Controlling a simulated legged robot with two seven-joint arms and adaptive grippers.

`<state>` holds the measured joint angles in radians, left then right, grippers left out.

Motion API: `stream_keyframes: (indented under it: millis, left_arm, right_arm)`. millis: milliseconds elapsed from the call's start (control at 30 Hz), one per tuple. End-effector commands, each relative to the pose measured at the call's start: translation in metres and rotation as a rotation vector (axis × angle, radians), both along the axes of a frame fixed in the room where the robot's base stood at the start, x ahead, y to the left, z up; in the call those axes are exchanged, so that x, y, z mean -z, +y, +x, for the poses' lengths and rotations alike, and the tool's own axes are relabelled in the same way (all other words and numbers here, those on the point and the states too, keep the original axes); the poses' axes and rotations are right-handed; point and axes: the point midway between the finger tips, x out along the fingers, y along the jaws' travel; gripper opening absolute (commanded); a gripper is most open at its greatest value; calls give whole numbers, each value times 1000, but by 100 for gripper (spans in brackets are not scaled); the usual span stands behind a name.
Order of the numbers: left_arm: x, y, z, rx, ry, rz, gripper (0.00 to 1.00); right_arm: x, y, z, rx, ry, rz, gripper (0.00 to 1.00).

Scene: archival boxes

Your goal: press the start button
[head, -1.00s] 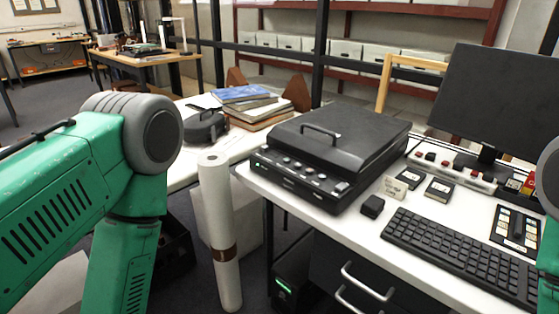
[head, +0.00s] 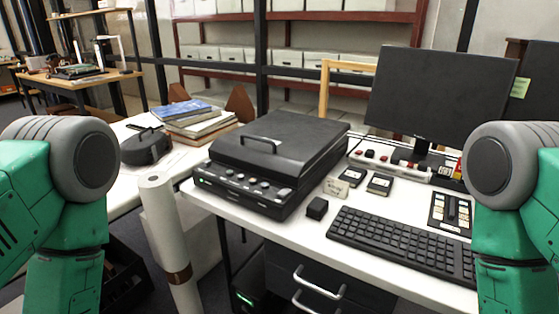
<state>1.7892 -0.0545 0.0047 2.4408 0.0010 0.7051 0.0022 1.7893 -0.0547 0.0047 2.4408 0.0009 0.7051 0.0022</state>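A black flatbed scanner (head: 278,150) with a closed lid and a handle sits on the white desk. Its sloped front panel (head: 240,187) carries several knobs or buttons and a small green light at the left end. Which of them is the start button I cannot tell. A white strip with red and dark buttons (head: 388,166) lies behind it to the right, below the monitor. My two green arms stand at the left and right edges of the view. Both grippers are out of view.
On the white desk (head: 310,238) are a keyboard (head: 402,243), a small black block (head: 317,208), two dark cartridges, a keypad (head: 451,213) and a monitor (head: 440,97). A paper roll (head: 168,235) stands at the desk's left corner. Books (head: 195,120) lie on the table behind.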

Motion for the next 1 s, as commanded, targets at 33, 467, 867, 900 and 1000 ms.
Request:
stream_keyframes:
  millis: [33,467,867,900,1000]
  left_arm:
    - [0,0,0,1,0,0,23]
    - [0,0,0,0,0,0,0]
    - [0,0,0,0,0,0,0]
    - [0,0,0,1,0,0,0]
    - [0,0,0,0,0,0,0]
  right_arm:
    - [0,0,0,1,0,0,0]
    - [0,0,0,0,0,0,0]
    - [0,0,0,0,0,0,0]
    - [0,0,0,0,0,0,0]
    - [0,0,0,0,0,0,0]
